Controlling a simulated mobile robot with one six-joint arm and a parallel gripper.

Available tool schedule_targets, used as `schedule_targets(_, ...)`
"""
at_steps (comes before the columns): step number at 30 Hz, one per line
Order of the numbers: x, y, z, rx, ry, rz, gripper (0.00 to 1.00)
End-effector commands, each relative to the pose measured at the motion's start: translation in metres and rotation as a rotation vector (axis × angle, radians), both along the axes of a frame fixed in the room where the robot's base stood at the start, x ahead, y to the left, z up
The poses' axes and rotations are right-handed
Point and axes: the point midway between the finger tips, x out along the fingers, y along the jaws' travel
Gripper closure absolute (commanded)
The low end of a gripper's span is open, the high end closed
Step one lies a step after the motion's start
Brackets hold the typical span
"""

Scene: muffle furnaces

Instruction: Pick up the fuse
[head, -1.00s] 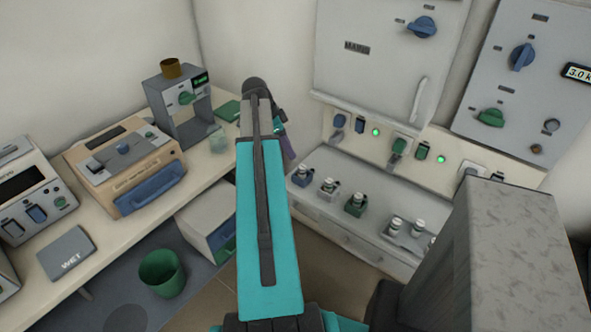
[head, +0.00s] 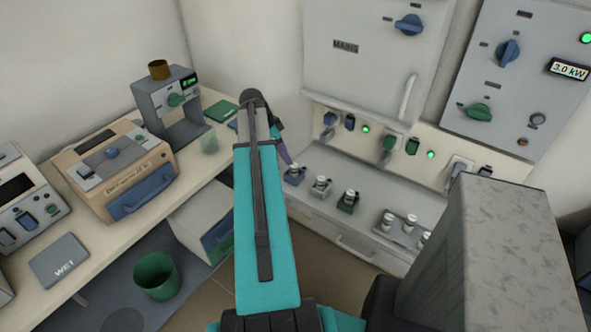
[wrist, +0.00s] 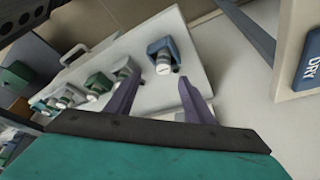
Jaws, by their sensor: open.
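Several small white fuses with metal caps stand in holders on the low ledge below the panels. The blue-holder fuse (wrist: 163,62) shows between and beyond the fingertips. In the head view my arm hides most of the gripper; one finger (head: 282,150) shows close to that fuse.
The wall panels (head: 375,60) with knobs, plugs and green lights rise behind the ledge (head: 375,190). A bench (head: 100,240) on the left carries several devices and a WET box (head: 59,261). A green bin (head: 157,276) stands below. A DRY label (wrist: 313,62) shows at the wrist view's right.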

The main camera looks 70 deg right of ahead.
Motion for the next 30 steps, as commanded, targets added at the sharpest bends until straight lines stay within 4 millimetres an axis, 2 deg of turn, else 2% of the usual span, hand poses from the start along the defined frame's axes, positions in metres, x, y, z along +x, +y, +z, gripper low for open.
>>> schedule_targets(12,-0.011,-0.008,-0.034,0.000,0.000,0.001,0.52)
schedule_targets(30,-0.012,-0.011,-0.041,0.001,0.000,0.002,0.52)
